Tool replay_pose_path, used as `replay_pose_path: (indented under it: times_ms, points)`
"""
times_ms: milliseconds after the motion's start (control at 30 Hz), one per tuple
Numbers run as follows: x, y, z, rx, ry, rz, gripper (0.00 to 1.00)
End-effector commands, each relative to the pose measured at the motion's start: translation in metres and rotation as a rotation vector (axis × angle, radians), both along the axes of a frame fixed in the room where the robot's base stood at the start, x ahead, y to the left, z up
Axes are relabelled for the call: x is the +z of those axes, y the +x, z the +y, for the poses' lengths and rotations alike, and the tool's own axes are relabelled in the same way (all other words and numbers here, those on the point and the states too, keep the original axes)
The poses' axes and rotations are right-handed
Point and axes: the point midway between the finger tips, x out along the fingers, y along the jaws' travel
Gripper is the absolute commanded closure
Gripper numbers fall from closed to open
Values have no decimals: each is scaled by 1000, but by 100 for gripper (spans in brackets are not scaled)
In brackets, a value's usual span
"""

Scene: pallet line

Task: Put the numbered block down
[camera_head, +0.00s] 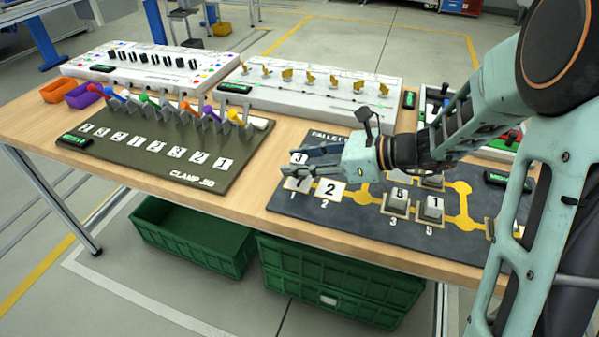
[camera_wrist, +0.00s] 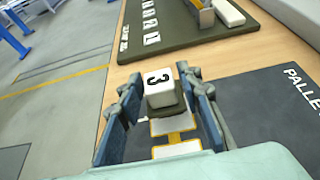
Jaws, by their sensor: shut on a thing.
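In the wrist view the numbered block (camera_wrist: 160,88) sits upright between the blue-grey fingertips. It is over the left end of the dark pallet mat (camera_head: 345,228), near the white pads at labels 1 and 2. I cannot tell whether the block's underside touches anything.
Blocks marked 6 (camera_head: 398,197) and 1 (camera_head: 434,205) stand on the mat to the right, with another partly hidden behind them. An olive clamp board (camera_head: 180,165) lies left, and white panels (camera_head: 300,105) stand behind. Green crates (camera_head: 335,285) are below the table.

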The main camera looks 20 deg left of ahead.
Motion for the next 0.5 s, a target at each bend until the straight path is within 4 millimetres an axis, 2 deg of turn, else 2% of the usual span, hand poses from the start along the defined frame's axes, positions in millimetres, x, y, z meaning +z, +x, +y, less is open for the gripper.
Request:
replay_pose_path:
  times_ms: [33,133,500]
  points:
    - [-12,-1,-1,-1,-1,6,93]
    - [-27,-1,-1,-1,-1,5,93]
    - [-31,0,-1,-1,0,1,93]
